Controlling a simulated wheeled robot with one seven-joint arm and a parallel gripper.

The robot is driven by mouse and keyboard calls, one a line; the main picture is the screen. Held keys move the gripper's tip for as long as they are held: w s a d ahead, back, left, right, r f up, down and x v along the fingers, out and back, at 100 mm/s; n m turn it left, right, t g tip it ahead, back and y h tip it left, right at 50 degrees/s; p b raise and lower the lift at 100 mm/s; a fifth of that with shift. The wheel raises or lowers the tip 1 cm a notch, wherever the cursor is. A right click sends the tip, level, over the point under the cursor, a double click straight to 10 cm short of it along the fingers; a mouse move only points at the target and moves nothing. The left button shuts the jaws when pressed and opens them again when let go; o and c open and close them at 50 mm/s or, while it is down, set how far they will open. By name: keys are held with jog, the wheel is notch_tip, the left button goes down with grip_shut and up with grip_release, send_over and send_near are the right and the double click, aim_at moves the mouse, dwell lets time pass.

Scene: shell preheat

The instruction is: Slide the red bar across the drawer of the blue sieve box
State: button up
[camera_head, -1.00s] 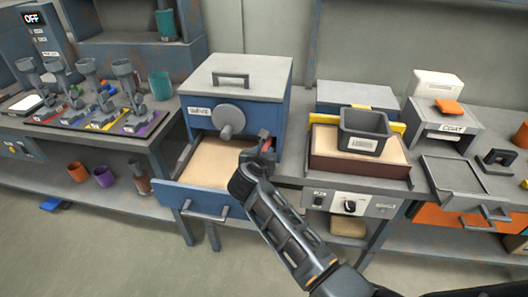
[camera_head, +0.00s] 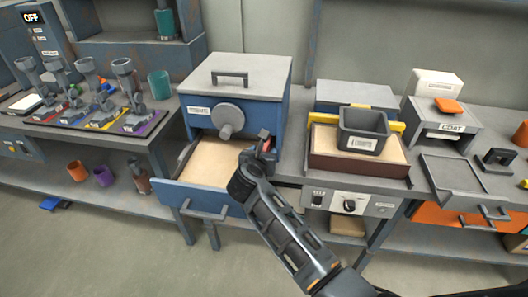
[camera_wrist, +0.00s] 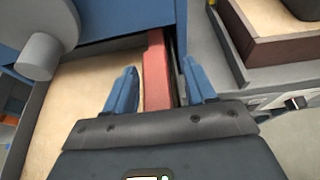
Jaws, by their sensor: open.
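The blue sieve box (camera_head: 257,112) stands on the bench, with a grey lid and a round grey knob on its front. Its drawer (camera_head: 196,196) is pulled out and holds a pale, sand-coloured layer. My gripper (camera_wrist: 161,88) is open, with one blue finger on each side of the bar and gaps showing. My gripper also shows at the drawer's right edge in the head view (camera_head: 259,150).
Right of the sieve box, a dark bin (camera_head: 364,130) sits on a brown-sided tray (camera_head: 345,165). A grey stand marked COAT (camera_head: 446,128) is further right. Several coloured stations with grey tools line the left bench. Floor in front is clear.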

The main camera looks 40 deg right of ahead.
jog(key=v, duration=0.6)
jog(key=shift+s+a+r, duration=0.2)
jog(key=shift+s+a, duration=0.05)
dwell(0.3)
